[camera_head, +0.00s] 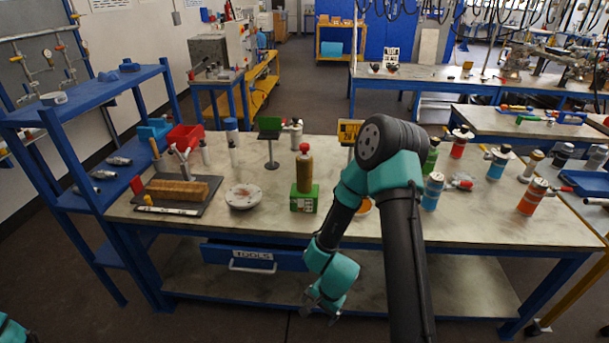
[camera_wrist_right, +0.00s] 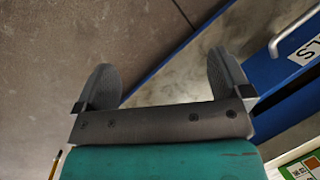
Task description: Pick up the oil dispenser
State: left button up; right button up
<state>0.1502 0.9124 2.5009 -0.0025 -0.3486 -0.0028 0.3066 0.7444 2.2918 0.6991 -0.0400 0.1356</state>
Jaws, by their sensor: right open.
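A bottle with amber-brown contents and a red cap, which looks like the oil dispenser (camera_head: 304,172), stands upright on a green box (camera_head: 304,201) near the front middle of the workbench. My right gripper (camera_head: 320,308) hangs low in front of the bench, below the tabletop and clear of the bottle. In the right wrist view its two fingers (camera_wrist_right: 163,85) are spread wide with nothing between them. The bottle does not show in that view. Only a teal piece of my left arm shows at the bottom left corner of the head view; its gripper is out of sight.
The workbench (camera_head: 265,217) has a blue drawer (camera_head: 220,254) labelled TOOLS under its top. A round metal flange (camera_head: 243,197) and a brush on a dark mat (camera_head: 205,205) lie left of the green box. Several bottles and cans stand at the right, beyond my right arm.

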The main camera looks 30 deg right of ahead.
jog(key=w+d+r+m+t, duration=0.2)
jog(key=w+d+r+m, duration=0.1)
jog(key=w+r+m, duration=0.3)
jog(key=m+t+h, duration=0.2)
jog(key=m+t, duration=0.8)
jog(key=m, duration=0.6)
send_near(309, 179)
jog(key=v, duration=0.5)
jog(key=shift+w+d+r, duration=0.15)
jog(key=x, duration=1.2)
jog(key=shift+w+d, duration=0.1)
jog(key=shift+w, duration=0.05)
jog(key=shift+x, duration=2.6)
